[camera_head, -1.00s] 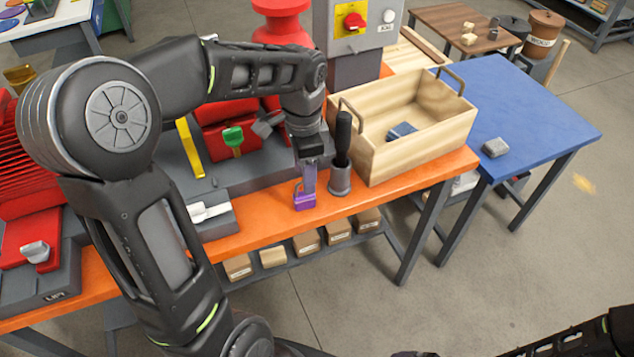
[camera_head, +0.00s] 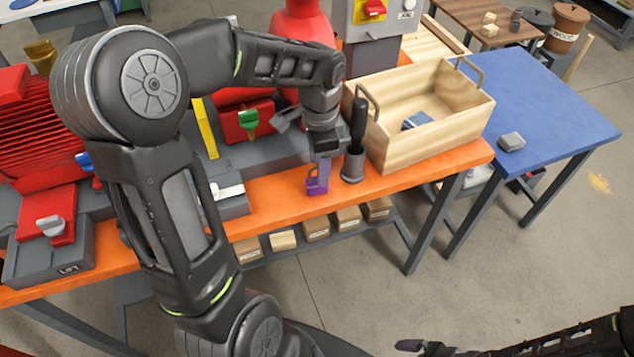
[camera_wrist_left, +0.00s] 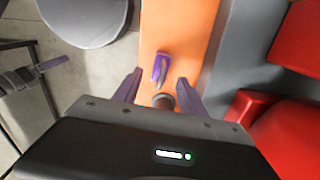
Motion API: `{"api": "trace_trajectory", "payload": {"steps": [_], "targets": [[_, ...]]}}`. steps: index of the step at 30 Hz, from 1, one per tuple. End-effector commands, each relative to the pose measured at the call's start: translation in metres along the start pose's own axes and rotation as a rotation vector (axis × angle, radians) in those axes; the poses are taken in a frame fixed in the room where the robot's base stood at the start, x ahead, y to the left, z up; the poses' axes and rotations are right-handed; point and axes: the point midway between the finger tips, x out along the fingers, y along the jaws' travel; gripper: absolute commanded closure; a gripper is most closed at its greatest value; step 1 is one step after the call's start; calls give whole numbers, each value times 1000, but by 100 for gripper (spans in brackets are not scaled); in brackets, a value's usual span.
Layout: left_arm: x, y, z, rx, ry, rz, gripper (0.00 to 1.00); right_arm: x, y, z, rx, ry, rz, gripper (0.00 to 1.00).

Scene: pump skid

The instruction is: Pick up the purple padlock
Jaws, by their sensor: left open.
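The purple padlock (camera_head: 316,186) is at the front part of the orange bench top, just left of a black-handled tool in a grey holder (camera_head: 355,150). My left gripper (camera_head: 321,168) points down right at the padlock in the head view, partly covering it. In the left wrist view the padlock (camera_wrist_left: 160,68) lies ahead of the open fingers of my left gripper (camera_wrist_left: 160,78), roughly centred between them. Whether the fingers are level with it is unclear. My right gripper (camera_head: 423,347) is low at the bottom edge, far from the padlock; its opening is unclear.
A wooden crate (camera_head: 440,140) with a blue-grey item stands right of the tool holder. A dark round thing (camera_wrist_left: 163,101) lies near the fingers in the left wrist view. A blue table (camera_head: 560,115) is at right.

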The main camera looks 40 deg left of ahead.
Motion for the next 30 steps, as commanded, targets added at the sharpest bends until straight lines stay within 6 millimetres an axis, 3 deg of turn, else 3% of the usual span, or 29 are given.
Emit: {"api": "trace_trajectory", "payload": {"steps": [12, 30], "targets": [[48, 0, 1, 1, -3, 2, 51, -9, -3, 1, 2, -3, 3, 0], [51, 0, 1, 0, 0, 0, 51, -9, -3, 1, 2, -3, 3, 0]]}}
